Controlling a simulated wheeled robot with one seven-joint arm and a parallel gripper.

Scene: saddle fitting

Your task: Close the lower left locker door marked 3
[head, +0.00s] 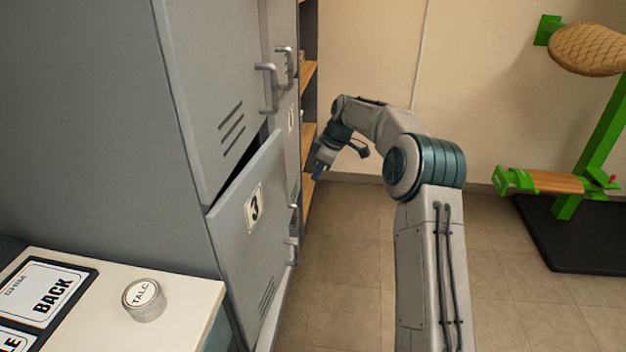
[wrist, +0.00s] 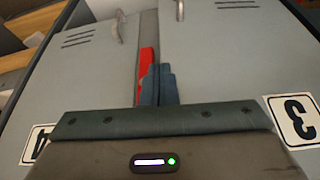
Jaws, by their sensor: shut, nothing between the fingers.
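The grey locker door marked 3 (head: 235,245) is the lower left one in the head view. It stands ajar, with a dark gap above its top edge. Its handle (head: 292,250) is at its right side. My gripper (head: 318,172) is shut and empty, to the right of the door's upper right corner and apart from it as far as I can see. In the wrist view, the shut fingers (wrist: 158,85) point up between door 3 (wrist: 245,70) on the right and the door marked 4 (wrist: 85,80) on the left. Whether they touch anything is unclear.
The upper left door (head: 215,90) hangs above door 3. A white-topped table (head: 180,300) with a talc tin (head: 143,300) stands at lower left. A red strip (wrist: 147,65) shows beside my fingers. A green stand (head: 590,150) is at far right. Floor between is clear.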

